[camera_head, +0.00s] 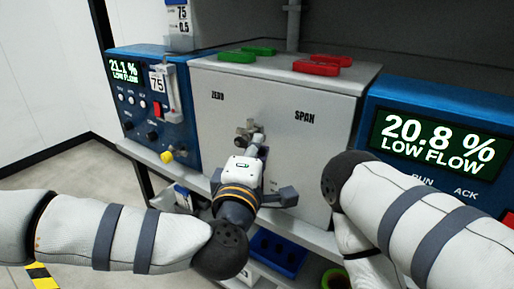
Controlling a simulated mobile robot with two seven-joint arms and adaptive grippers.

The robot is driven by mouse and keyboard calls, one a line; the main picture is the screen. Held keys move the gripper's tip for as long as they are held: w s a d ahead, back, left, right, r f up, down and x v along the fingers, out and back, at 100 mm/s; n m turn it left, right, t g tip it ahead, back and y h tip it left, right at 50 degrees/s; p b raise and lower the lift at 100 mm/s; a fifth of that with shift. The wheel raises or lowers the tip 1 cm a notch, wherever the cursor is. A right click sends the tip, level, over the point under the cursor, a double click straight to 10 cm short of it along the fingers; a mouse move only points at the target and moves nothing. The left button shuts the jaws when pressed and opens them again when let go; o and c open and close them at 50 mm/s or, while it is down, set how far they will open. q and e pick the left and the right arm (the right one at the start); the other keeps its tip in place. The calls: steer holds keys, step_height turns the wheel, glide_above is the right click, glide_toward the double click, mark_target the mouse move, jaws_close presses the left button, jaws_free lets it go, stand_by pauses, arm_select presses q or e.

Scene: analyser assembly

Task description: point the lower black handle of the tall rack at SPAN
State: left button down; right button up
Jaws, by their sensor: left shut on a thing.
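The grey cabinet front (310,150) carries the printed words ZERO (217,96) at left and SPAN (304,117) at right. Between and below them, a small metal valve fitting (248,128) stands out from the panel. My left gripper (254,146) reaches up to this fitting from below and is shut at it. My right arm comes in from the right and bends down in front of the cabinet. Its gripper cannot be made out.
Blue analysers stand on both sides: the left one (178,125) reads 21.1 %, the right one (375,100) 20.8 %, both LOW FLOW. Green bars (238,57) and red bars (316,67) lie on the cabinet top. A blue tray (290,258) sits below.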

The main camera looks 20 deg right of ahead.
arm_select(q)
steer(key=shift+r+n, duration=0.2)
steer(key=shift+n, duration=0.1)
stand_by(0.4)
steer(key=c, duration=1.6)
jaws_free()
steer(key=v, duration=1.2)
steer(key=shift+r, duration=0.1)
